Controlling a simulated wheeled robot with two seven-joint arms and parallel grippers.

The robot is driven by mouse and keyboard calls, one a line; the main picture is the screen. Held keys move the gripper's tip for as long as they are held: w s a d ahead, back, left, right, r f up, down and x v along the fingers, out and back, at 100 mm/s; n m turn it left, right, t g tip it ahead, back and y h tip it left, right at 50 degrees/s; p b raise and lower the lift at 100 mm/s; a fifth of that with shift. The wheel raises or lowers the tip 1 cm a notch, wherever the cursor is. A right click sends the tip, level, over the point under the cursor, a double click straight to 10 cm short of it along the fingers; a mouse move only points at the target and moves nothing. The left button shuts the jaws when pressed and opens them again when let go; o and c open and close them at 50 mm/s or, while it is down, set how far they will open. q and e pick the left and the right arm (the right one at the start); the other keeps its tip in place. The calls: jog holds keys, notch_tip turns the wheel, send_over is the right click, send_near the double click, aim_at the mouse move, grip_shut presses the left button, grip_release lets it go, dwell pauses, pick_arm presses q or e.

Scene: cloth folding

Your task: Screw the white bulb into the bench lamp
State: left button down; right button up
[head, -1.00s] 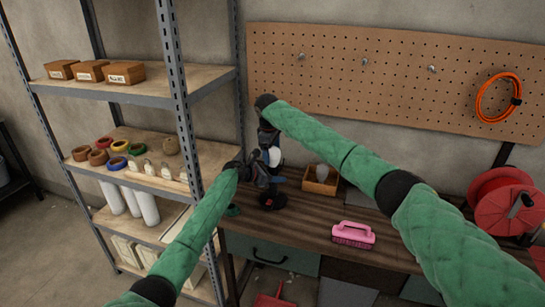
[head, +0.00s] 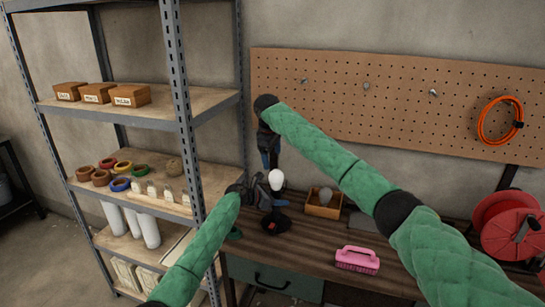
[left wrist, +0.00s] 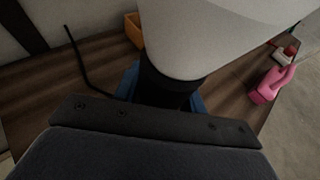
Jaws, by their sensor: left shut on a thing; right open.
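The white bulb (head: 276,180) stands upright on top of the bench lamp, whose black base (head: 276,223) rests on the bench. In the left wrist view the bulb (left wrist: 215,35) is large and close, with the lamp's black socket (left wrist: 165,88) directly below it. Its threads are hidden. My left gripper (head: 262,193) is shut on the lamp's socket, with blue fingertips on either side of it. My right gripper (head: 269,160) is open, pointing down just above the bulb and apparently clear of it.
A wooden box (head: 322,211) holding a greyish bulb (head: 325,195) stands right of the lamp. A pink brush (head: 357,259) lies near the bench's front, and a red reel (head: 503,225) is at the right. Metal shelving (head: 188,110) stands close on the left; a pegboard (head: 400,105) is behind.

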pick_arm(q)
jog(key=shift+r, duration=0.1)
jog(key=c, duration=0.7)
grip_release()
jog(key=shift+c, duration=0.2)
jog(key=shift+a, duration=0.15)
pick_arm(e)
jog(key=shift+f, duration=0.1)
pick_arm(q)
jog(key=shift+s+a, duration=0.15)
jog(key=shift+a, duration=0.15)
pick_arm(e)
jog(key=shift+f, duration=0.15)
jog(key=shift+b+x, duration=0.95)
jog(key=shift+b, duration=0.25)
pick_arm(q)
jog(key=v, duration=0.7)
pick_arm(e)
jog(key=shift+s+f, duration=0.1)
jog(key=shift+s, duration=0.1)
